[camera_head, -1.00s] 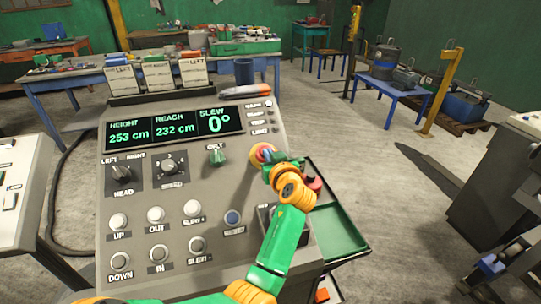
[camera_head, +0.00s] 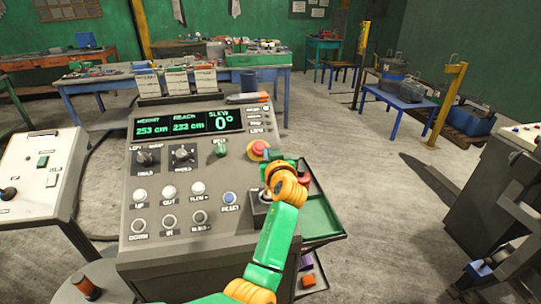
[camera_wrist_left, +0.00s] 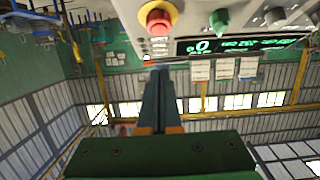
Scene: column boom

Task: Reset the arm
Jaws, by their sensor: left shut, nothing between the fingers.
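My left arm, green with orange joints, reaches over the sloped grey control console (camera_head: 130,225) in the head view. Its gripper (camera_head: 279,158) is by the console's right edge, just to the lower right of the red mushroom button (camera_head: 258,148) on its yellow base. In the left wrist view the fingers (camera_wrist_left: 158,75) are closed together with nothing between them, and the red button (camera_wrist_left: 158,20) is beyond them, apart from the tips. The display (camera_head: 187,123) reads height 253 cm, reach 232 cm, slew 0°. A blue button (camera_head: 229,198) sits lower on the panel. My right gripper is out of view.
A green tray (camera_head: 318,218) is fixed at the console's right side. Another light panel (camera_head: 35,160) stands at left and a dark cabinet (camera_head: 490,190) at right. Workbenches (camera_head: 110,82) stand behind. Open floor (camera_head: 370,200) lies to the right.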

